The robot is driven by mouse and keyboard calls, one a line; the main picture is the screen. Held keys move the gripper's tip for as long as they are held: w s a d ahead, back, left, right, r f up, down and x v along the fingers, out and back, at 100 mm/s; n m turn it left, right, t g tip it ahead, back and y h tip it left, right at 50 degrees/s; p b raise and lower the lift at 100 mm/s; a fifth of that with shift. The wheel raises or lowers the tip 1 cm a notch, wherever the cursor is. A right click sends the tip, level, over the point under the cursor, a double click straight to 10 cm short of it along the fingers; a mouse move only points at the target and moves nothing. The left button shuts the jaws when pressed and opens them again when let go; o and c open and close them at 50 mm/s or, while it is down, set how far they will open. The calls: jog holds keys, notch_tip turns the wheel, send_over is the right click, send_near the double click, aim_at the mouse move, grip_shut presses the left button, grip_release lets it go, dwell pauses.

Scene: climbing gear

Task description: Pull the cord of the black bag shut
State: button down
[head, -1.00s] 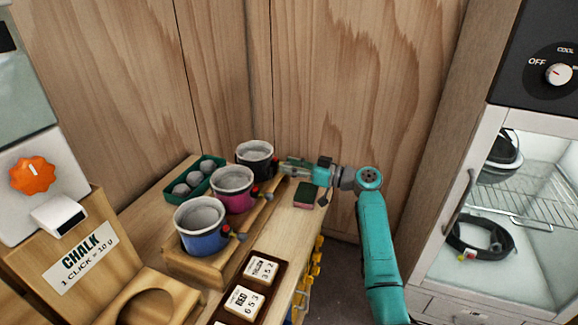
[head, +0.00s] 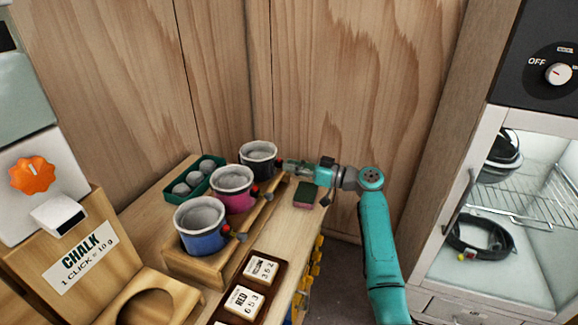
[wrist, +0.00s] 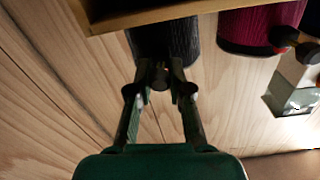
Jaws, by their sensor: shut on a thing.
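The black bag (head: 257,160) stands at the far end of the wooden stand, its mouth open with a pale lining. It also shows in the wrist view (wrist: 170,38). My gripper (head: 287,165) is at the right side of the black bag. In the wrist view my gripper (wrist: 160,85) is shut on a small dark cord end (wrist: 160,74) in front of the bag. A red bit (head: 279,161) shows between the bag and my fingers. The cord itself is too small to make out.
A pink bag (head: 233,190) and a blue bag (head: 201,226) stand nearer on the same stand (head: 190,268). A green tray (head: 213,165) of grey balls sits behind them. A wooden wall (head: 350,90) rises close behind.

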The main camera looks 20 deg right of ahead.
jog(key=v, duration=0.5)
jog(key=c, duration=1)
grip_release()
jog(key=shift+c, duration=0.2)
jog(key=shift+d, duration=0.1)
jog(key=v, duration=1.2)
